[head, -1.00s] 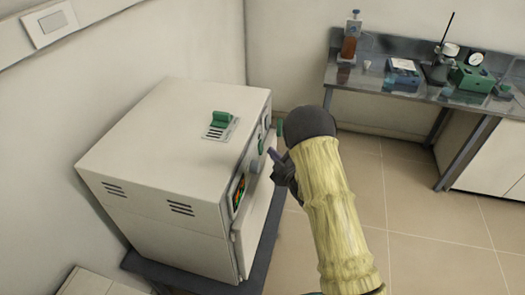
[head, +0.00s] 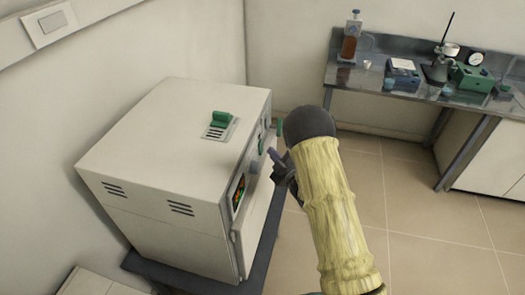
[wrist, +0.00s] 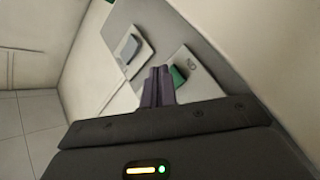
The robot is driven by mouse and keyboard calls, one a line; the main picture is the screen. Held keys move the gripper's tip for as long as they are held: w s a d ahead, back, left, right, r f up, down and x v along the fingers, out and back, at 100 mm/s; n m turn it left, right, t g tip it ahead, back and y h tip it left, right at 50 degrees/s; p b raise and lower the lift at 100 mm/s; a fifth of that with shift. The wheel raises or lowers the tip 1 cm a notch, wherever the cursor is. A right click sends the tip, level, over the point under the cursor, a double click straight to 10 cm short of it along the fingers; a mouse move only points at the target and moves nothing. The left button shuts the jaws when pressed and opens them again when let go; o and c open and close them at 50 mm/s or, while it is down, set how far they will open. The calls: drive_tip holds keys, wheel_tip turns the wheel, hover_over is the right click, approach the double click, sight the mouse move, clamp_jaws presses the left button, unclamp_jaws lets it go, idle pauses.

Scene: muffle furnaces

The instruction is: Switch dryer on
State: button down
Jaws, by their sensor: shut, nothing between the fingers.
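The dryer (head: 150,140) is a white box-shaped unit on a dark stand, seen from above in the head view. Its front faces right and carries a display (head: 239,191) with coloured marks. My gripper (head: 271,154) is at the dryer's front, close to the control panel. In the wrist view my gripper's dark purple fingers (wrist: 160,74) are together with nothing between them. They point at the grey panel, between a grey switch (wrist: 129,48) on a white plate and a green control (wrist: 178,76) on another white plate. The fingers overlap the green control in view; I cannot tell whether they touch it.
A green piece (head: 221,119) stands on the dryer's top. Walls are behind and left of it. A metal bench (head: 420,104) with lab equipment stands at the back right. The tiled floor (head: 410,225) to the right is clear.

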drive_tip(key=shift+a, duration=0.1)
drive_tip(key=shift+a+b, duration=0.35)
drive_tip(key=shift+b, duration=0.1)
drive_tip(key=shift+w+a+f, duration=0.1)
drive_tip(key=shift+a, duration=0.2)
idle(0.6)
drive_tip(key=shift+d, duration=0.1)
drive_tip(key=shift+d+b, duration=0.5)
drive_tip(key=shift+d, duration=0.15)
drive_tip(key=d, duration=0.3)
drive_tip(key=s+d+b, duration=0.1)
drive_tip(key=d, duration=0.1)
drive_tip(key=shift+s+r, duration=0.1)
drive_tip(key=shift+r, duration=0.3)
idle(0.5)
